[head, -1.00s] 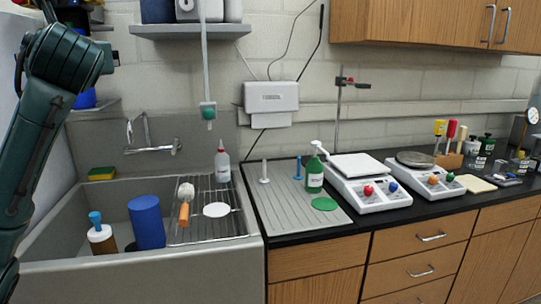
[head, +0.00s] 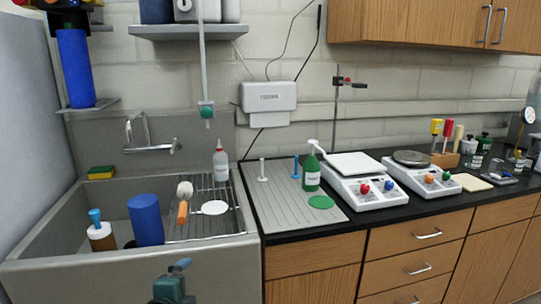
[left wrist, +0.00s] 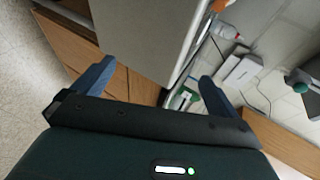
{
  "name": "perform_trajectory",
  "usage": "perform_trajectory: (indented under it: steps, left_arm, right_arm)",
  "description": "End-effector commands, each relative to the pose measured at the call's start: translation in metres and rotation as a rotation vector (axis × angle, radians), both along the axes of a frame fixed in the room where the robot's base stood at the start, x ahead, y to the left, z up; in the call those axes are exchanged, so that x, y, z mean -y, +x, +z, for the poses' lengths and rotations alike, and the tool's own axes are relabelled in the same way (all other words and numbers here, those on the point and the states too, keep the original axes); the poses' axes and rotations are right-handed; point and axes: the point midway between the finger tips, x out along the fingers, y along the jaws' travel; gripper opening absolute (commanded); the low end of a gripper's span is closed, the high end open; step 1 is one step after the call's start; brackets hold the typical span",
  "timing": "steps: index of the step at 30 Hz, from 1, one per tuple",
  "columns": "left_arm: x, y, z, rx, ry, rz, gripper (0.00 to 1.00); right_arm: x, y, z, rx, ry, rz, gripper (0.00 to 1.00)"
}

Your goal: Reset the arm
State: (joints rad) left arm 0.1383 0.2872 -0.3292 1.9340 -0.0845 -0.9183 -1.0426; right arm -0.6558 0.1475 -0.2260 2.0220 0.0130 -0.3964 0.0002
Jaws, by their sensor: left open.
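My left gripper (head: 179,266) shows at the bottom edge of the head view, low in front of the sink's front wall. In the left wrist view its two blue fingers (left wrist: 157,74) are spread wide with nothing between them. The grey sink side and wooden cabinet fronts lie beyond the fingers, apart from them. Most of the left arm is out of the head view. My right gripper is in neither view.
The grey sink (head: 60,260) holds a blue cylinder (head: 146,220) and a brush with an orange handle (head: 183,212). The black counter (head: 290,238) carries a green bottle (head: 311,174) and two scales. Floor (left wrist: 25,60) shows clear at left in the wrist view.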

Motion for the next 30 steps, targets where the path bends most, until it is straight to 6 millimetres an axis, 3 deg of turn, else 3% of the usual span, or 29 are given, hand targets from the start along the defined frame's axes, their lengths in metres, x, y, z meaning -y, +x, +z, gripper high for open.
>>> perform_trajectory:
  steps: [1,6,12,15,20,30]
  left_arm:
    - [0.008,-0.025,-0.032,-0.048,-0.131,0.031,0.98]
    - [0.027,-0.105,-0.105,-0.179,-0.591,0.197,0.98]
    - [0.037,-0.194,-0.153,-0.302,-1.025,0.436,0.98]
    - [0.038,-0.222,-0.163,-0.333,-1.156,0.524,0.98]
    - [0.038,-0.24,-0.168,-0.35,-1.248,0.588,0.98]
    - [0.038,-0.241,-0.169,-0.352,-1.253,0.591,0.98]
  right_arm:
    - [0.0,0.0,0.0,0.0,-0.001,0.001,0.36]
    - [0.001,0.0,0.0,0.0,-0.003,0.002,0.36]
    - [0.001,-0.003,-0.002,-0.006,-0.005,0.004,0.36]
    - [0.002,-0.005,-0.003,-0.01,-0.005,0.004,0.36]
    - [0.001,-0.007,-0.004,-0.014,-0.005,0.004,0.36]
    - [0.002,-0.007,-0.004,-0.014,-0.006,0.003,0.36]
